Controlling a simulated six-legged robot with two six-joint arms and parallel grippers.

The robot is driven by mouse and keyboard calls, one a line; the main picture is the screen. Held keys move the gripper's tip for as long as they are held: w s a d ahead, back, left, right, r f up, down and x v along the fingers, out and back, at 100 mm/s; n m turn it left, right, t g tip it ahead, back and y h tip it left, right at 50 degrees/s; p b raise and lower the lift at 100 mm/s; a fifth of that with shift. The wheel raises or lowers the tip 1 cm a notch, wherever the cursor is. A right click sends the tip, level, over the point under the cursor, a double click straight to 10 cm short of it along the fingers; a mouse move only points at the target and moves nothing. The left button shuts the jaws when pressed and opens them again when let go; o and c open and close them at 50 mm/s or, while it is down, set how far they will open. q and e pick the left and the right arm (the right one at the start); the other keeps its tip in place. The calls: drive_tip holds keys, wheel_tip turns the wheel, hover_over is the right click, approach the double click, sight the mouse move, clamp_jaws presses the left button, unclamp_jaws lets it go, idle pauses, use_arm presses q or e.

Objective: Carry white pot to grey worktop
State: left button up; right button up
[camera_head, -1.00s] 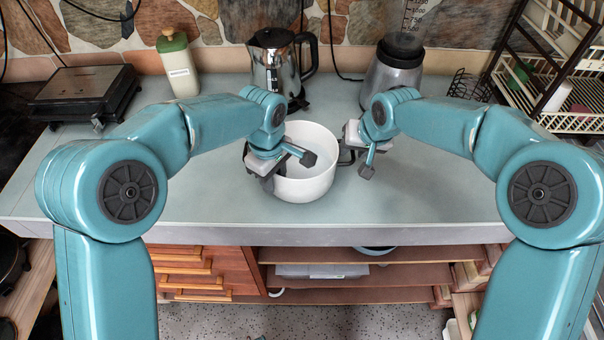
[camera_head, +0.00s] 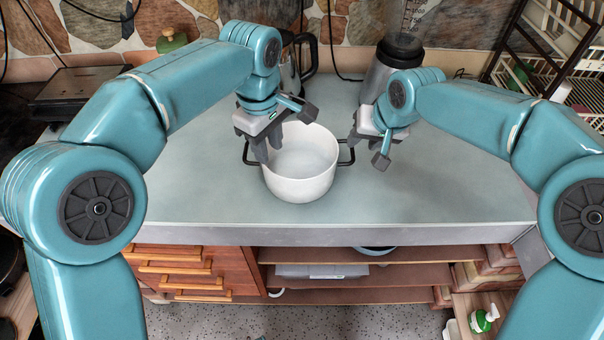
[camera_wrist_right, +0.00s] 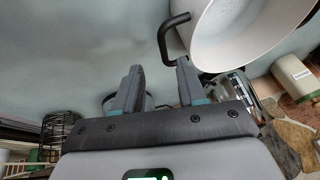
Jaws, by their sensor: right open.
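The white pot (camera_head: 300,170) stands upright on the grey worktop (camera_head: 420,195), near its front middle. Its black handles show at its left (camera_head: 248,155) and right (camera_head: 347,153). My left gripper (camera_head: 264,153) is above the left side of the pot, its fingers pointing down and apart, with nothing seen between them. My right gripper (camera_head: 367,143) is open and empty, to the right of the right handle and apart from it. In the right wrist view the pot (camera_wrist_right: 245,40) and a handle (camera_wrist_right: 170,35) lie beyond the spread fingers (camera_wrist_right: 159,80).
A kettle (camera_head: 291,72) and a blender (camera_head: 380,75) stand at the back, partly hidden by my arms. A dark appliance (camera_head: 75,92) and a green-lidded container (camera_head: 172,42) are at the back left. A rack (camera_head: 560,60) stands at right. The worktop's front strip is clear.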

drive_tip(key=v, duration=0.5)
drive_tip(key=shift+s+r, duration=0.15)
drive_tip(key=shift+r, duration=0.25)
drive_tip(key=shift+d, duration=0.1)
